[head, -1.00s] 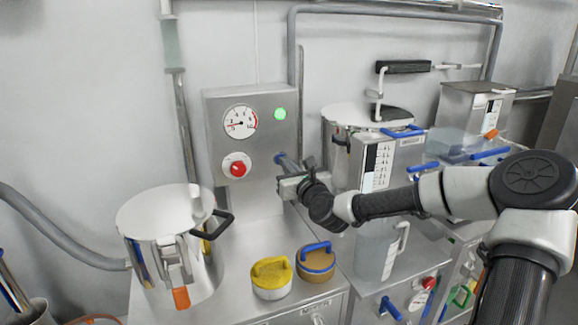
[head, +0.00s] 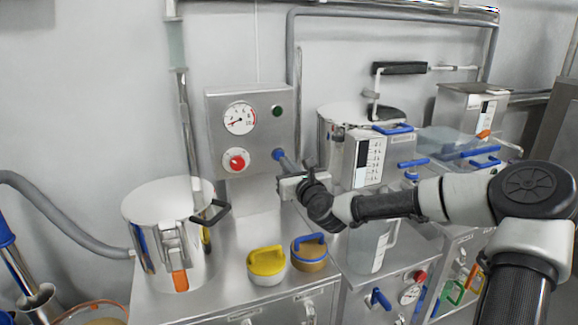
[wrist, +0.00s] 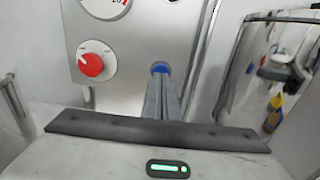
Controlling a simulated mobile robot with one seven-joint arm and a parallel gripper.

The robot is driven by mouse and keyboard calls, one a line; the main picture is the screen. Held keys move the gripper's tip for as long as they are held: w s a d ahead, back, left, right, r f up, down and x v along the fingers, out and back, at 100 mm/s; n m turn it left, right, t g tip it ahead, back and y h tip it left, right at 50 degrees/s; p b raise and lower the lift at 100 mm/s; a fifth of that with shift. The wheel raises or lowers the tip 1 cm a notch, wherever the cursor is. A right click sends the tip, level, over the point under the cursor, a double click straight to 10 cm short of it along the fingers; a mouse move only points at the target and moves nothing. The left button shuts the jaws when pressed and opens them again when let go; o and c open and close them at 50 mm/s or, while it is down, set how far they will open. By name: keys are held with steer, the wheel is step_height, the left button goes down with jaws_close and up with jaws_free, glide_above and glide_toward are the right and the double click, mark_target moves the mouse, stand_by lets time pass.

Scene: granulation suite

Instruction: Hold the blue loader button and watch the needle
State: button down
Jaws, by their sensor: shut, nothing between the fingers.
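The steel control panel (head: 262,132) carries a round white gauge (head: 239,118). Its needle points to the lower left, near the low end of the scale; the exact reading is too small to tell. The blue button (head: 277,154) is on the panel's lower right, and its rim shows in the wrist view (wrist: 160,67). My gripper (head: 286,160) is shut and empty, with its fingertips (wrist: 161,80) at the button and covering part of it. Whether the button is pressed in cannot be told. The lamp (head: 277,111) above the button is dark green, unlit.
A red knob (head: 236,161) sits left of the button and also shows in the wrist view (wrist: 91,64). A lidded steel pot (head: 168,240) stands at left.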

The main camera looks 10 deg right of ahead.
steer(key=p+v, duration=0.1)
steer(key=v, duration=0.9)
steer(key=shift+p, duration=0.4)
steer(key=shift+d+f, duration=0.1)
